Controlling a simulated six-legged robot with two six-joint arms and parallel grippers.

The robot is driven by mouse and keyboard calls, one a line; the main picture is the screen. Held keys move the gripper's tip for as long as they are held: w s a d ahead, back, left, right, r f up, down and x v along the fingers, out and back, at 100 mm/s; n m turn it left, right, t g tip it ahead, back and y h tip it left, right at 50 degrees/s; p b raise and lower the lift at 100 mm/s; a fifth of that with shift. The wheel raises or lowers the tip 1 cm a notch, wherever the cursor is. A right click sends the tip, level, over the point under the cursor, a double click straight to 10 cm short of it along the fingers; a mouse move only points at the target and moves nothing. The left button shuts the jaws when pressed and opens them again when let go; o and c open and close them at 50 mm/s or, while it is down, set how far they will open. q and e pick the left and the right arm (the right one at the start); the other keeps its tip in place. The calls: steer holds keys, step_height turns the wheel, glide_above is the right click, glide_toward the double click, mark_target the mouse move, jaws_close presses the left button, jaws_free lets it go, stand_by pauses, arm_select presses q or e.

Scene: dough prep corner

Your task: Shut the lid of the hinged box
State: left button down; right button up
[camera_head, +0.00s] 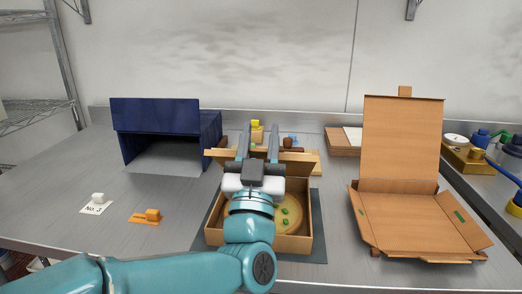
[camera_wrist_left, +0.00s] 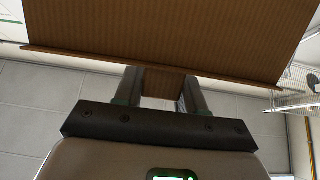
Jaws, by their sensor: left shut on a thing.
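The hinged box is an open brown cardboard box (camera_head: 293,243) on a dark mat at the front middle of the table. A round, pizza-like disc (camera_head: 294,207) with green bits lies inside. Its lid (camera_head: 303,158) stands partly raised over the back of the box, seen nearly edge-on; in the left wrist view the ribbed brown lid (camera_wrist_left: 165,32) fills the top. My left gripper (camera_head: 260,130) is shut on the lid's narrow tab, which shows between the fingers (camera_wrist_left: 160,84). My arm and gripper hide part of the box and disc. My right gripper is not in view.
A second cardboard box (camera_head: 424,221) with its lid upright stands at the right. A dark blue open-fronted case (camera_head: 155,115) stands at the back left.

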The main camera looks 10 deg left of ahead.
arm_select(q)
steer(key=shift+s+f, duration=0.1)
stand_by(0.4)
steer(key=c, duration=0.7)
jaws_free()
steer(key=b+v, duration=0.3)
steer(key=v, duration=1.3)
steer(key=shift+s+f, duration=0.1)
steer(key=shift+f, duration=0.05)
